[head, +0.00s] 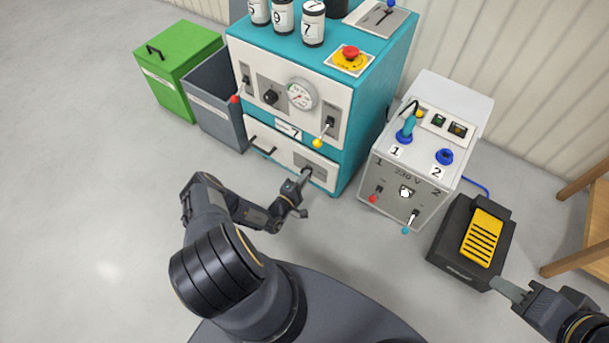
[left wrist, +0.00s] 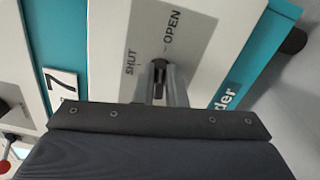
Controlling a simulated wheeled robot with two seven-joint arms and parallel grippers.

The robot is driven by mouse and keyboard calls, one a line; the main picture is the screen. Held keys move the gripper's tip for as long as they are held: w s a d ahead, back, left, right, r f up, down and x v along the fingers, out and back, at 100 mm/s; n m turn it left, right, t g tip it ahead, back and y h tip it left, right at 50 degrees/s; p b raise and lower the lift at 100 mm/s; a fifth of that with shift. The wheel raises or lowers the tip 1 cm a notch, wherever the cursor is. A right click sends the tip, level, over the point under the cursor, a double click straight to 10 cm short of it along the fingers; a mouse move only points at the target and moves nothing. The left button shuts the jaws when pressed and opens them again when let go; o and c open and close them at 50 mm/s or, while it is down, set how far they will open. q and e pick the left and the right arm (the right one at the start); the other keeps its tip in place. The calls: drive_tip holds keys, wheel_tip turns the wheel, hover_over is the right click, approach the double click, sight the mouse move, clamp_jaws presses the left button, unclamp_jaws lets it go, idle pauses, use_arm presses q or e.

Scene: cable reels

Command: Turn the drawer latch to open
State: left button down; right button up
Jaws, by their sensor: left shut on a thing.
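The drawer (head: 285,142) is the pale low front of the teal cabinet, with a dark bar handle at its left, and appears closed. On its right part a grey plate (left wrist: 140,35) carries the words SHUT and OPEN. The dark latch (left wrist: 159,72) is on this plate, below and between the two words in the left wrist view. My left gripper (head: 306,175) is shut on the latch; its fingers (left wrist: 160,92) cover part of it, so its exact angle is hard to tell. My right gripper (head: 508,290) is far right by a black pedal box, its jaw opening unclear.
The teal cabinet (head: 345,160) bears levers, a gauge, a red stop button (head: 350,53) and numbered jars on top. A white 230 V box (head: 385,170) stands to its right, beside the pedal box (head: 450,255). Grey and green bins (head: 180,65) stand left. The floor at left is clear.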

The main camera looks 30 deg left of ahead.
use_arm(q)
drive_tip(key=shift+f+m+p, duration=0.1)
drive_tip(key=shift+m+p, duration=0.25)
drive_tip(key=shift+m, duration=0.65)
drive_tip(key=c, duration=1.5)
unclamp_jaws()
drive_tip(key=shift+s, duration=0.1)
drive_tip(key=s, duration=0.2)
drive_tip(key=s+p, duration=0.1)
drive_tip(key=s, duration=0.2)
drive_tip(key=s+p, duration=0.1)
drive_tip(key=s, duration=0.1)
drive_tip(key=shift+s+a, duration=0.3)
